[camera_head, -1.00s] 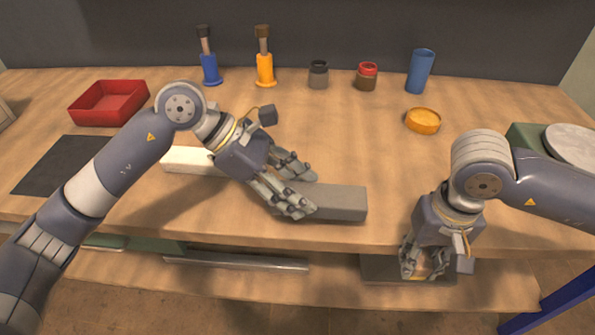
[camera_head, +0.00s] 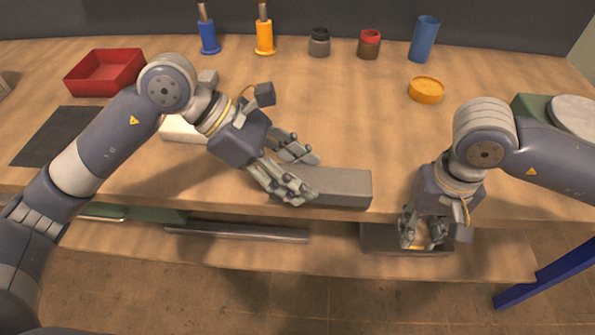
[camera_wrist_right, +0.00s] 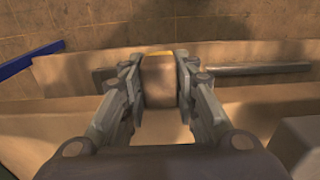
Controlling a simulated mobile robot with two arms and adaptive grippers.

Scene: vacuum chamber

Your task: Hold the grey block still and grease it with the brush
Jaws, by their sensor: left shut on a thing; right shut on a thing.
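The grey block (camera_head: 345,188) lies flat on the table near its front edge, long side running left to right. My left gripper (camera_head: 305,175) is shut on the grey block at its left end, which its fingers partly hide. My right gripper (camera_head: 424,238) is right of the block, apart from it, over the table's front edge with fingers pointing down. It is shut on a brown thing with a yellow edge, clearer between the fingers in the right wrist view (camera_wrist_right: 160,82). I cannot make out whether this is the brush; no bristles show.
A white block (camera_head: 183,130) lies behind my left wrist. A red tray (camera_head: 104,74) and a dark mat (camera_head: 60,137) are at left. Blue and orange holders, jars, a blue cup (camera_head: 424,40) and an orange tin (camera_head: 426,90) stand farther back. The middle is clear.

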